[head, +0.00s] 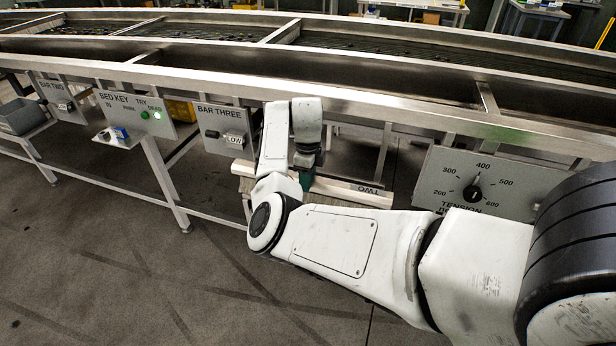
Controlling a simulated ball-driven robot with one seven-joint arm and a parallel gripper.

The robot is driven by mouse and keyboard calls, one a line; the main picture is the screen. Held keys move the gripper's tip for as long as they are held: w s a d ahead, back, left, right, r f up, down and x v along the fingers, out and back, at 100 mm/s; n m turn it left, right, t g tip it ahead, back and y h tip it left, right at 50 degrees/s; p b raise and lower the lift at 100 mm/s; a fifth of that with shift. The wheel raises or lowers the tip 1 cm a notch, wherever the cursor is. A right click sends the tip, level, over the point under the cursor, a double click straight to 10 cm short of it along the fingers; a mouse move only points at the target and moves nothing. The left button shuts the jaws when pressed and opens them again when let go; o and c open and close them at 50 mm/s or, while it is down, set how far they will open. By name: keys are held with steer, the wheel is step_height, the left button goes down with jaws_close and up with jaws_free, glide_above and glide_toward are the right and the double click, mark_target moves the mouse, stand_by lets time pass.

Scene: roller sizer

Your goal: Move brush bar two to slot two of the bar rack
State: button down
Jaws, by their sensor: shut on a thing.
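Brush bar two (345,190) is a long pale bar with a "TWO" label that reads upside down at its right end. It hangs in front of the sizer frame, running slightly down to the right, with its left part behind my arm. My gripper (304,172) is shut on the bar near its middle. The fingertips are largely hidden by my wrist, and a dark green part shows there. I cannot make out the bar rack or slot two in this view.
The sizer's long metal frame (200,75) crosses the view. Below it are panels marked BAR TWO (60,100), BED KEY (135,112) with a lit green light, BAR THREE (224,132) and a tension dial (472,190). A grey bin (22,116) stands far left. The front left floor is clear.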

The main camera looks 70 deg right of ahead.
steer(key=shift+f+b, duration=1.65)
steer(key=shift+f, duration=1.2)
steer(key=shift+f+b, duration=0.5)
steer(key=shift+f, duration=0.85)
steer(key=shift+c, duration=2.4)
jaws_free()
step_height(320, 180, up, 11)
steer(key=shift+f+p, duration=0.1)
steer(key=shift+p, duration=0.25)
